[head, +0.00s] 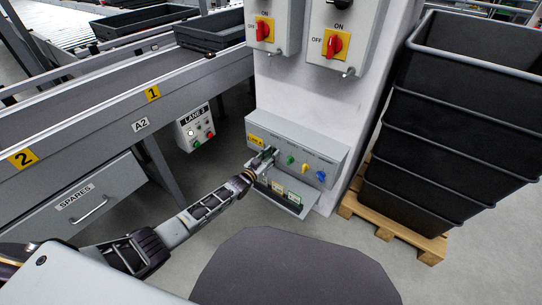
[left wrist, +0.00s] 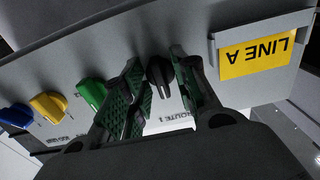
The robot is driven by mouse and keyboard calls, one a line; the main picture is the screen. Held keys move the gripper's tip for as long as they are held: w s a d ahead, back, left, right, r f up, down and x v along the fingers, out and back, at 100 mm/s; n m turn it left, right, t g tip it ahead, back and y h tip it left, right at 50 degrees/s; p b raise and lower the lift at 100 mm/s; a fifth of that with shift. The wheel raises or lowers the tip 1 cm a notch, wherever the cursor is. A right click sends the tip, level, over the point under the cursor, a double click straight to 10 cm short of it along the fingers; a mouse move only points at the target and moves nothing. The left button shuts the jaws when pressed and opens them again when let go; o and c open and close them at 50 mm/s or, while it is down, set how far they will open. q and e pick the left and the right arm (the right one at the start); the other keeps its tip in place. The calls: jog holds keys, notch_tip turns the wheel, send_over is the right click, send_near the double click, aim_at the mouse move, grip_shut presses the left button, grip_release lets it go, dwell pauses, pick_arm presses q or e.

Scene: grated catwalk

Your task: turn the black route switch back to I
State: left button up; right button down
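The grey control panel (head: 330,150) is on the front of the white pillar, with a yellow LINE A label (head: 256,138) at its left end. The label shows upside down in the left wrist view (left wrist: 256,58). The black route switch (left wrist: 161,76) is beside the label, above a "ROUTE 1" marking. My left gripper (left wrist: 158,72) is open, with one finger on each side of the black knob; I cannot tell whether either touches it. In the head view my left gripper (head: 266,154) is at the panel and hides the black switch. My right gripper is out of view.
Green (head: 290,160), yellow (head: 305,168) and blue (head: 321,176) knobs sit right of my left gripper. An open-topped tray (head: 295,208) with cards is below. Red ON/OFF switches (head: 335,45) are above. Stacked black crates (head: 430,130) stand right, a conveyor (head: 90,110) left.

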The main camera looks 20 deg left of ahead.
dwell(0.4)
pick_arm(q)
jog(key=v, duration=1.2)
dwell(0.6)
dwell(0.6)
